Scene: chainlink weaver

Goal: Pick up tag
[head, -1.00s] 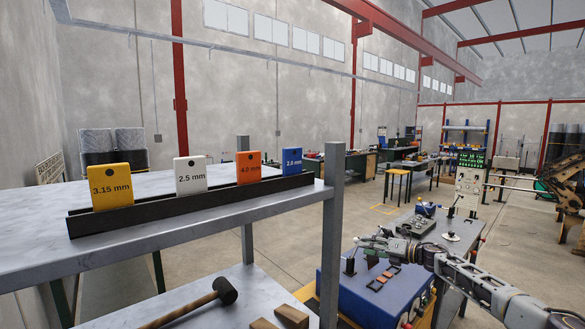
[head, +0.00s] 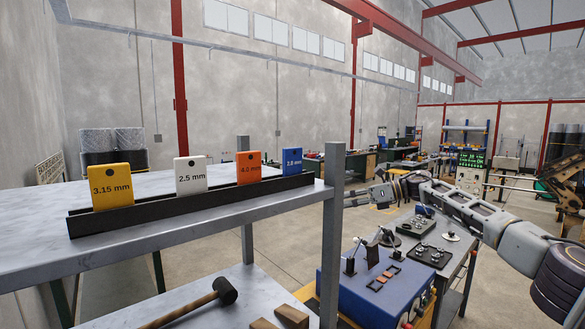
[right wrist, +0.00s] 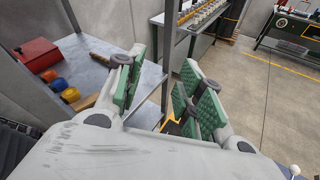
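A yellow tag marked 3.15 mm (head: 110,186), a white tag marked 2.5 mm (head: 191,176), an orange tag marked 4.0 mm (head: 249,167) and a blue tag marked 2.0 mm (head: 291,162) stand upright in a black slotted holder (head: 200,206) on the upper shelf. My right gripper (head: 352,202) is in the air just right of the shelf post, apart from the tags. In the right wrist view its two green-padded fingers (right wrist: 160,98) are spread with nothing held between them. My left gripper is in neither view.
The grey shelf post (head: 333,250) stands between my right gripper and the tags. A mallet (head: 195,302) and wooden blocks (head: 291,316) lie on the lower shelf. A blue machine (head: 370,290) stands below my right arm. The air above the holder is clear.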

